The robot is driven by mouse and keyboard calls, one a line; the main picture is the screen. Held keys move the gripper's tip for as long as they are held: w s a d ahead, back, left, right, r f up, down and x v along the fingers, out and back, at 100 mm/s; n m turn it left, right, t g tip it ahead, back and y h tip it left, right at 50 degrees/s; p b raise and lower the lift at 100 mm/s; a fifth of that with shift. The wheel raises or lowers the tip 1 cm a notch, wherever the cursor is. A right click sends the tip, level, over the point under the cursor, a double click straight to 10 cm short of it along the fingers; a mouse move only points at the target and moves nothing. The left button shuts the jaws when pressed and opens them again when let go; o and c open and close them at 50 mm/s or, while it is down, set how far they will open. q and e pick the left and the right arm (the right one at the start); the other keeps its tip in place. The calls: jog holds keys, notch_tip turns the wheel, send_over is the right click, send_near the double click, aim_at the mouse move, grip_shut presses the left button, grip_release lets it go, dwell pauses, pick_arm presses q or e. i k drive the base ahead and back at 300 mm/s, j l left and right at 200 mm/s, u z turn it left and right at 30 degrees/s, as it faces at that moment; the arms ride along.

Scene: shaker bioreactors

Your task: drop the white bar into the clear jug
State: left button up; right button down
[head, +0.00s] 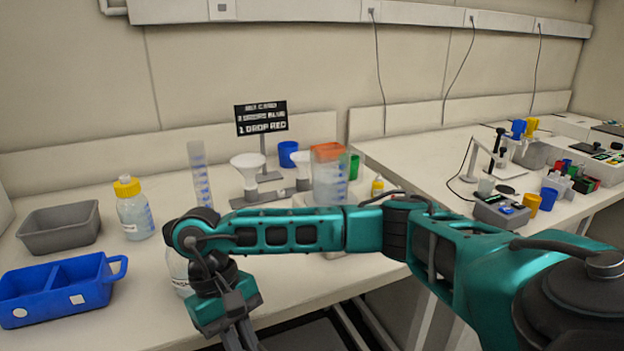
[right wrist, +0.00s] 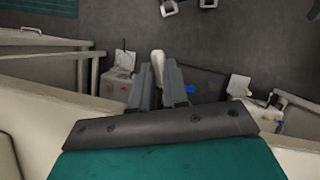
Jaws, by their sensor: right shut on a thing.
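My right gripper (head: 240,340) hangs low at the bottom of the head view, its tips cut off by the frame edge. In the right wrist view its fingers (right wrist: 170,80) are shut on the white bar (right wrist: 158,60), which sticks out past the fingertips. A clear rounded vessel (head: 179,271), which may be the clear jug, stands on the bench just left of my right wrist, largely hidden by my arm. A clear container with an orange top (head: 328,182) stands farther back, behind my forearm. My left gripper is not in view.
A blue divided tray (head: 62,283), a grey bin (head: 60,228) and a yellow-capped bottle (head: 133,210) stand at left. A graduated cylinder (head: 200,175) and white funnels (head: 248,170) stand behind my arm. Dark floor lies below the gripper in the wrist view.

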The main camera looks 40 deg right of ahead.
aim_at(329, 202)
jog(key=l+u, duration=0.25)
jog(key=u, duration=0.15)
jog(key=k+l+u, duration=0.15)
jog(key=u, duration=0.3)
jog(key=k+l+u, duration=0.4)
jog(key=l, duration=0.25)
jog(key=k+l+u, duration=0.15)
jog(key=k+l, duration=0.9)
jog(key=k, duration=0.15)
jog(key=i, duration=0.4)
